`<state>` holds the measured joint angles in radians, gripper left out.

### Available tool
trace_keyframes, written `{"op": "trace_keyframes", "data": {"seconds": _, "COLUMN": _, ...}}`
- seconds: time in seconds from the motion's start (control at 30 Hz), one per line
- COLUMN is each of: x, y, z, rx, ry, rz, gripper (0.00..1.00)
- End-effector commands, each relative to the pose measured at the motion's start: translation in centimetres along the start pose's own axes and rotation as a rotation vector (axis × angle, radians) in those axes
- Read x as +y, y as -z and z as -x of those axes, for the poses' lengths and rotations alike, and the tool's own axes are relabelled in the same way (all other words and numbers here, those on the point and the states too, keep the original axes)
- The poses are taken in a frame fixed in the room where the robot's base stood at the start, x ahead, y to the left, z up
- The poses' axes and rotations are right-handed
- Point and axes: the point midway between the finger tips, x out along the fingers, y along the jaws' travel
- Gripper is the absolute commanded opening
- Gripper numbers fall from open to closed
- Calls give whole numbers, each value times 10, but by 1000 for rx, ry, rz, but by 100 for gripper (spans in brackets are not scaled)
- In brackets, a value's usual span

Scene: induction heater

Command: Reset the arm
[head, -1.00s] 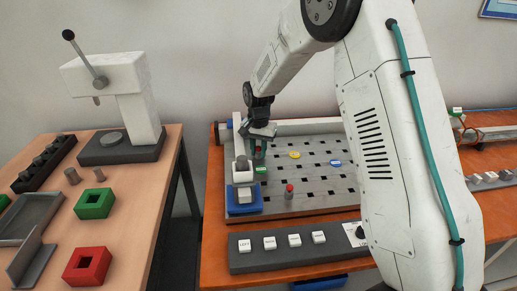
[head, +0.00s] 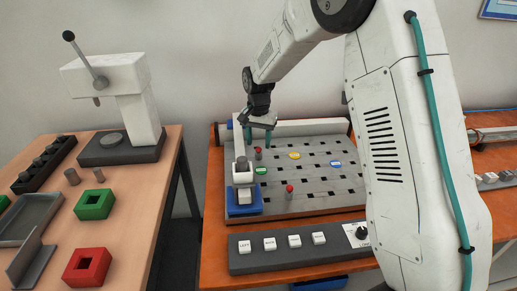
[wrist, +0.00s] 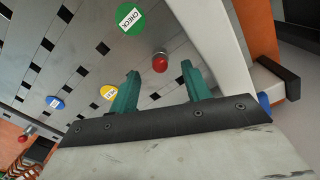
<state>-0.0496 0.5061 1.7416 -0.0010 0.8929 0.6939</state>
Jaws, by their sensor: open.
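My gripper (head: 258,146) is open and empty above the back left part of the grey slotted board (head: 325,180). Its two teal fingers point down. A red-topped peg (head: 258,154) stands on the board just below the fingers. In the wrist view the open gripper (wrist: 160,72) shows with the fingers spread apart and the red-topped peg (wrist: 160,62) beyond them, not held. My arm reaches in from the right of the head view, bent at the elbow.
A button panel (head: 295,252) lies in front. A side table (head: 140,200) on the left holds a lever press (head: 118,100). Space above the board is free.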

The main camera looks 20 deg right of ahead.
Motion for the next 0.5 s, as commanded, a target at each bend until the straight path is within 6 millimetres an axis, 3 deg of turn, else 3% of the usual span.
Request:
{"op": "trace_keyframes", "data": {"seconds": 0.2, "x": 0, "y": 0, "z": 27, "rx": 1, "ry": 1, "rz": 0, "gripper": 48}}
{"op": "trace_keyframes", "data": {"seconds": 0.5, "x": 0, "y": 0, "z": 32, "rx": -1, "ry": 0, "rz": 0, "gripper": 48}}
